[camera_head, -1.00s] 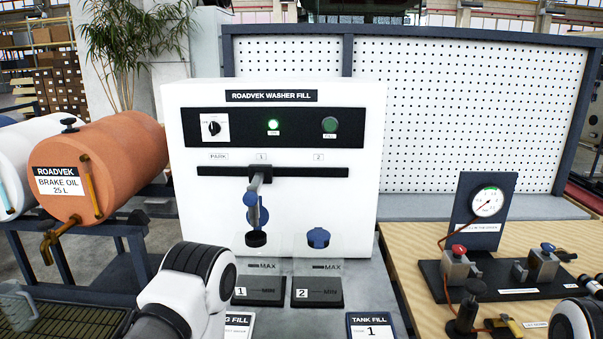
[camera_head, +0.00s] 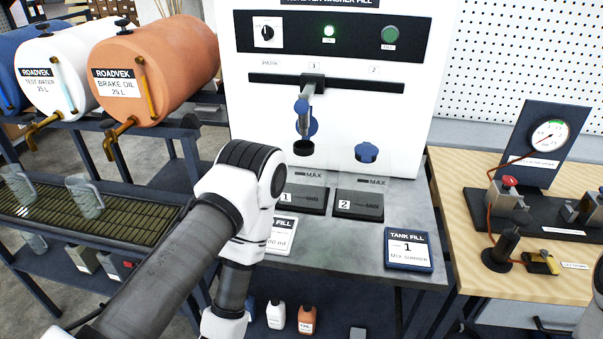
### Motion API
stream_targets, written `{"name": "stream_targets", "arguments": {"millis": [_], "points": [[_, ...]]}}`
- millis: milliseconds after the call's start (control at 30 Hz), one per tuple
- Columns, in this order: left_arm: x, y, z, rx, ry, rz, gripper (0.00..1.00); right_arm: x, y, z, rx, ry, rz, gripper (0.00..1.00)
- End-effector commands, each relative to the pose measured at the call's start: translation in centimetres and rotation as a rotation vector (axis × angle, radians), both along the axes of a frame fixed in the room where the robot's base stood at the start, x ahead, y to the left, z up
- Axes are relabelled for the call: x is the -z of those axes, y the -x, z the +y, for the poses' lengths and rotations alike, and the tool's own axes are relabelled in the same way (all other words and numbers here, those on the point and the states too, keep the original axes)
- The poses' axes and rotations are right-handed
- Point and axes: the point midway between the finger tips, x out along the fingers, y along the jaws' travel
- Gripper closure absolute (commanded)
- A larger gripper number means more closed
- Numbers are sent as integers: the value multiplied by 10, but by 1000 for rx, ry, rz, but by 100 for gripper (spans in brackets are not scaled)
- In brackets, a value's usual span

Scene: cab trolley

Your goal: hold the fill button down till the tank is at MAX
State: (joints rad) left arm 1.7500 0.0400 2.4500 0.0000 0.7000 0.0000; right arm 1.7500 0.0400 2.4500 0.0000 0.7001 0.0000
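The white washer-fill panel (camera_head: 340,90) stands at the back of the bench. Its black strip holds a rotary selector (camera_head: 266,32), a lit green lamp (camera_head: 329,31) and a darker green button (camera_head: 389,35), whose small label is hard to read. A nozzle arm (camera_head: 312,84) sits at position 1, above a dark opening by a blue cap. A second blue cap (camera_head: 366,153) is at position 2. MAX labels show above the black plates marked 1 (camera_head: 301,198) and 2 (camera_head: 358,204); no liquid level is readable. My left arm bends downward before the bench; neither gripper shows.
A card reading TANK FILL 1 (camera_head: 408,249) lies at the bench's front. Left are the brake oil drum (camera_head: 155,60), test water drum (camera_head: 60,75) and a grated rack with jugs. A gauge stand (camera_head: 546,140) is on the wooden table at right. Small bottles stand below.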

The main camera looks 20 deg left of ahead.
Motion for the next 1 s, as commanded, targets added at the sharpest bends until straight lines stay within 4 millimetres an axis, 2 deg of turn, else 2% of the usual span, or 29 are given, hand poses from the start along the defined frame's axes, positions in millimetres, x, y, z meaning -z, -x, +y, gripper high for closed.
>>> {"name": "stream_targets", "arguments": {"millis": [400,567,600,1000], "points": [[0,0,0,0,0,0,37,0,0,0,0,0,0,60],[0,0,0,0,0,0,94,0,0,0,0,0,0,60],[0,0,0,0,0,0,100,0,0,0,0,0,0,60],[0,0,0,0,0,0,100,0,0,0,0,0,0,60]]}}
